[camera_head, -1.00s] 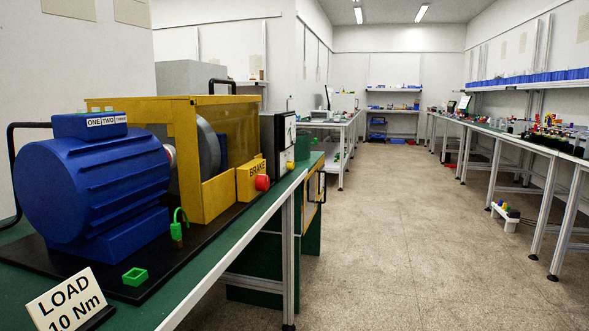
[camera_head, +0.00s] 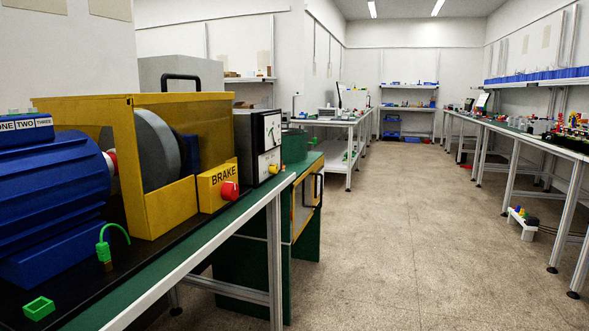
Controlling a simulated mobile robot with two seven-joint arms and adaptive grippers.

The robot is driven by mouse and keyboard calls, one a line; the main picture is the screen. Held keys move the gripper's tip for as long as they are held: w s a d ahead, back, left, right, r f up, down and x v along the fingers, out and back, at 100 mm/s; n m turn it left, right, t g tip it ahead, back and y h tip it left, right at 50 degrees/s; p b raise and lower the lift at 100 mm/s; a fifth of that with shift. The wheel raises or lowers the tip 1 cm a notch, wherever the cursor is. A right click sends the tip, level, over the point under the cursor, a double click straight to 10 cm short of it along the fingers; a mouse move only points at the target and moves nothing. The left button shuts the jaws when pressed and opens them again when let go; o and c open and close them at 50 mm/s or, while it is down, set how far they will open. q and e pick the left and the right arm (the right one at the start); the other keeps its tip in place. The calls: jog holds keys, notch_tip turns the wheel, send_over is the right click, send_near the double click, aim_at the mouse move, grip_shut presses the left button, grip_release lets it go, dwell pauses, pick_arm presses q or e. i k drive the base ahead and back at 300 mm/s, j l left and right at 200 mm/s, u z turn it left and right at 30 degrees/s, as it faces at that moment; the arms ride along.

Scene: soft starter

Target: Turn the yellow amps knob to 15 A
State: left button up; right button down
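A small yellow knob (camera_head: 273,169) shows at the right edge of a grey-sided box with a white front (camera_head: 268,159), at the far end of the left bench. It is seen almost edge-on, and its setting and scale cannot be read from here. I cannot tell whether it is the amps knob. Neither of my grippers is in view.
The green-topped bench (camera_head: 185,262) on the left carries a blue motor (camera_head: 50,200), a yellow guard frame (camera_head: 148,170) and a yellow BRAKE box (camera_head: 208,190) with a red knob (camera_head: 229,191). A green cabinet (camera_head: 310,240) stands beyond.

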aim_at(274, 169)
jog(key=i+l, duration=0.2)
jog(key=l, duration=0.15)
jog(key=i+l, duration=0.2)
jog(key=l, duration=0.15)
jog(key=i+l, duration=0.2)
jog(key=l, duration=0.15)
jog(key=i+l+u, duration=0.1)
jog(key=l, duration=0.25)
jog(key=i+l, duration=0.45)
jog(key=l, duration=0.25)
